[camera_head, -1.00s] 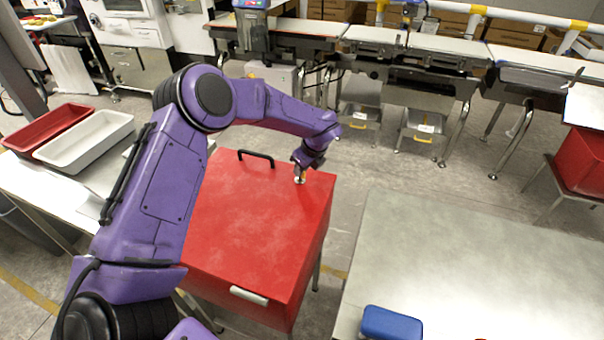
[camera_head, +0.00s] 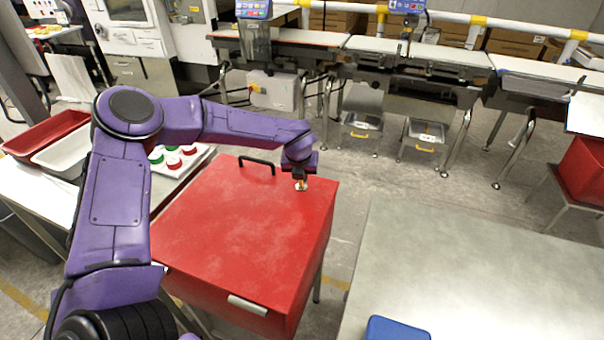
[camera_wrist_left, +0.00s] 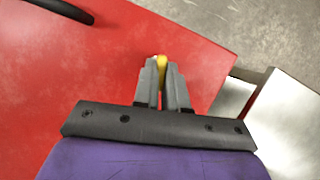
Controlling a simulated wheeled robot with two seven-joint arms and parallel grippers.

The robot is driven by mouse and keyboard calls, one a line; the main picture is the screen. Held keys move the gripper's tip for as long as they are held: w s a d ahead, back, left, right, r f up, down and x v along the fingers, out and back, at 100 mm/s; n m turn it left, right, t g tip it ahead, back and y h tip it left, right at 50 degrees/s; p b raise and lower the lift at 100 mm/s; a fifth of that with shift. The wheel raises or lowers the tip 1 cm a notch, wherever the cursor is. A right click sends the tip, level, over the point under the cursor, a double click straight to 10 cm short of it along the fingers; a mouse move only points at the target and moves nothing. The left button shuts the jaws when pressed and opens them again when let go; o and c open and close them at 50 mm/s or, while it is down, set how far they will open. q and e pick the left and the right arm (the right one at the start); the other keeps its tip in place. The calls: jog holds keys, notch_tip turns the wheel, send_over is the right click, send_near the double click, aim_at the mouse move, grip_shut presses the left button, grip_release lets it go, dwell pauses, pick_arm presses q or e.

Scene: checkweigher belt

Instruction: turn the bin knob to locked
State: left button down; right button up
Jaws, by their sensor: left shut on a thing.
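The red bin (camera_head: 235,235) stands in front of me, with a black handle on its lid and a pale latch on its front. My left gripper (camera_head: 301,182) points down at the lid's far right corner. It is shut on the bin knob, a small piece on a pale round base (camera_head: 301,188). In the left wrist view the fingers (camera_wrist_left: 162,85) close around the yellow knob (camera_wrist_left: 161,62), whose tip shows just past them. Most of the knob is hidden by the fingers, and I cannot read any lock marking. My right gripper is not in view.
The black lid handle (camera_head: 257,163) rises to the left of the gripper. A bare metal table (camera_head: 480,270) stands to the right, with a blue object (camera_head: 397,329) at its front edge. A white tray with red and green round pieces (camera_head: 178,158) lies left of the bin.

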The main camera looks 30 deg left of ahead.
pick_arm(q)
jog(key=shift+s+f+m+h+p, duration=0.2)
jog(key=shift+m+h+p, duration=0.3)
jog(key=shift+m, duration=0.7)
jog(key=shift+f, duration=0.1)
jog(key=c, duration=1.3)
grip_release()
jog(key=shift+m, duration=0.3)
jog(key=shift+o, duration=0.6)
jog(key=shift+w, duration=0.1)
jog(key=a+b+v, duration=0.1)
jog(key=v, duration=0.9)
jog(key=shift+d+r, duration=0.3)
jog(key=shift+d, duration=0.15)
